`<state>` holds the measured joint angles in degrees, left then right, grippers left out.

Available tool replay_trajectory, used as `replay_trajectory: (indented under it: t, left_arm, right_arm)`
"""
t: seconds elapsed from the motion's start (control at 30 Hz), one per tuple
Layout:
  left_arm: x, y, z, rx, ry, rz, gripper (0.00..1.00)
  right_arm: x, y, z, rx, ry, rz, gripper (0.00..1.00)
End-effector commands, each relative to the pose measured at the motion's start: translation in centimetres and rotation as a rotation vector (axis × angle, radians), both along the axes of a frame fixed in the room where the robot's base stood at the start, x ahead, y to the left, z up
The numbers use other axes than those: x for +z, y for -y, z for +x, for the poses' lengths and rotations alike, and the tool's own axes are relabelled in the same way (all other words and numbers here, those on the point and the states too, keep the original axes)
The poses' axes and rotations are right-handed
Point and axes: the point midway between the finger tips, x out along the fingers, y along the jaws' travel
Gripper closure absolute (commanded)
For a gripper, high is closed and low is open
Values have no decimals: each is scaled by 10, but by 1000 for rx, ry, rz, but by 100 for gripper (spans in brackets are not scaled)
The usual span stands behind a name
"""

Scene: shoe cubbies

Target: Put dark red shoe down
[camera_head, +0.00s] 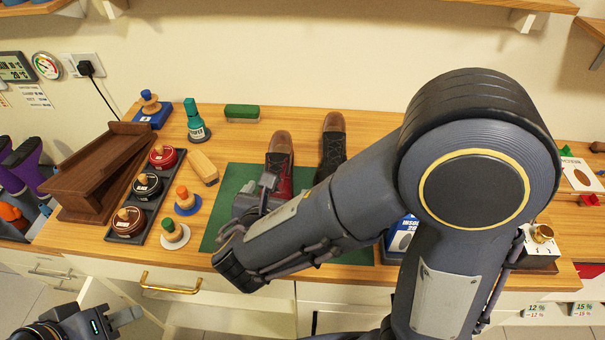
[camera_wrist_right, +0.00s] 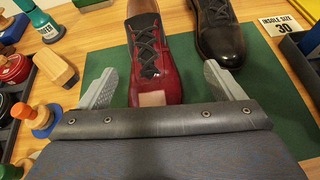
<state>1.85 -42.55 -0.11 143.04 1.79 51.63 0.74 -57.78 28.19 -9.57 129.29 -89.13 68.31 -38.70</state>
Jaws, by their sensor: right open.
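The dark red shoe (camera_head: 280,165) stands upright on the green mat (camera_head: 233,178), its toe toward the front of the counter. In the right wrist view the dark red shoe (camera_wrist_right: 150,55) lies between the two spread fingers of my right gripper (camera_wrist_right: 165,88), with a gap on both sides. My right gripper (camera_head: 262,190) also shows at the shoe's front end in the head view, partly hidden by its own arm. A black shoe (camera_head: 332,145) stands to the right of the red one. My left gripper (camera_head: 120,318) is at the lower left, away from the counter; its fingers are unclear.
Left of the mat are a black tray (camera_head: 130,205) of polish tins, several brushes and a brown wooden rack (camera_head: 95,175). A green block (camera_head: 242,112) lies behind. A blue and white box (camera_head: 402,232) stands right of the mat, partly behind my right arm.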

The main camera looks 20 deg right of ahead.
Motion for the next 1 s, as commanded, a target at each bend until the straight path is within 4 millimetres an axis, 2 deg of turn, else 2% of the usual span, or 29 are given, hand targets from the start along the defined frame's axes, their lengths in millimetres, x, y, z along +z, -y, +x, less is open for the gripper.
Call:
replay_trajectory:
  t: [0.03, 0.17, 0.7, 0.97, 1.0]
  left_arm:
    - [-1, 0, 0, 0, 0, 0, 64]
    - [-1, 0, 0, 0, 0, 0, 64]
    - [-1, 0, 0, 0, 0, 0, 64]
    - [-1, 0, 0, 0, 0, 0, 64]
    - [-1, 0, 0, 0, 0, 0, 64]
  right_arm:
    - [0, -11, 2, 47, 13, -43, 12]
    - [-1, -18, 10, 92, 28, -85, 12]
    - [-28, 6, 67, 87, 27, -79, 12]
    - [-29, 8, 70, 88, 28, -78, 12]
    - [-29, 8, 70, 88, 27, -77, 15]
